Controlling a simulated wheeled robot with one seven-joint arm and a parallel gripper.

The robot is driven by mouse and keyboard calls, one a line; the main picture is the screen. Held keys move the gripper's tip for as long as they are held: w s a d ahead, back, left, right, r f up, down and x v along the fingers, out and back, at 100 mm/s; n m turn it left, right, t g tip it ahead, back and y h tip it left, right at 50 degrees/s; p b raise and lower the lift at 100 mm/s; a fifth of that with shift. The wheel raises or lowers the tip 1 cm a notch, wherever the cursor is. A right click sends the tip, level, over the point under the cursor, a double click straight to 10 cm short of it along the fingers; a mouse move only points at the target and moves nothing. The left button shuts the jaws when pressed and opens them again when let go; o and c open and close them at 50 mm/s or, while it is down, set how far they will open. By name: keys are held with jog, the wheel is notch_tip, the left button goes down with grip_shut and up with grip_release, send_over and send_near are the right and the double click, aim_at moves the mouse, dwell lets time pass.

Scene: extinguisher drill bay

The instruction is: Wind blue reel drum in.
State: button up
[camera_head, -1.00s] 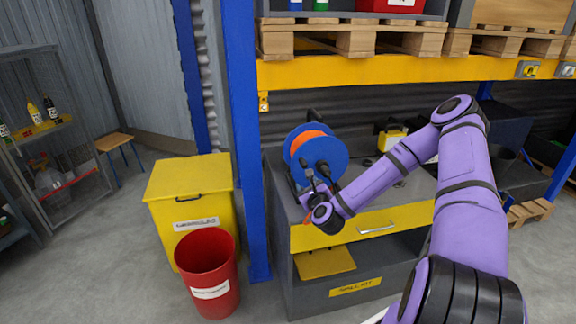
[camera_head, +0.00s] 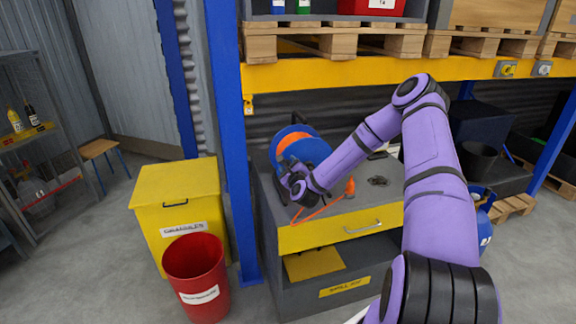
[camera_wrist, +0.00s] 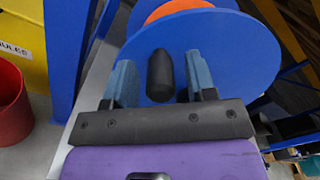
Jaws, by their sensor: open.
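The blue reel drum (camera_head: 312,148) stands on the grey workbench, with an orange band (camera_head: 291,138) between its blue discs. In the wrist view its blue disc (camera_wrist: 225,45) fills much of the picture. A black crank knob (camera_wrist: 160,68) sticks out from the disc towards me. My gripper (camera_wrist: 160,84) is open, with one finger on each side of the knob and visible gaps between. In the head view my gripper (camera_head: 293,182) is in front of the drum and hides its lower part. An orange cable (camera_head: 322,209) runs over the bench to an orange end piece (camera_head: 350,186).
The grey bench has a yellow drawer front (camera_head: 310,235). A blue rack post (camera_head: 235,150) stands close left of the drum. A yellow bin (camera_head: 170,215) and red bucket (camera_head: 197,275) are left of that. A yellow beam (camera_head: 370,70) crosses above.

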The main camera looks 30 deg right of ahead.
jog(key=shift+w+d, duration=0.15)
jog(key=shift+w, duration=0.5)
grip_shut()
jog(key=shift+r, duration=0.1)
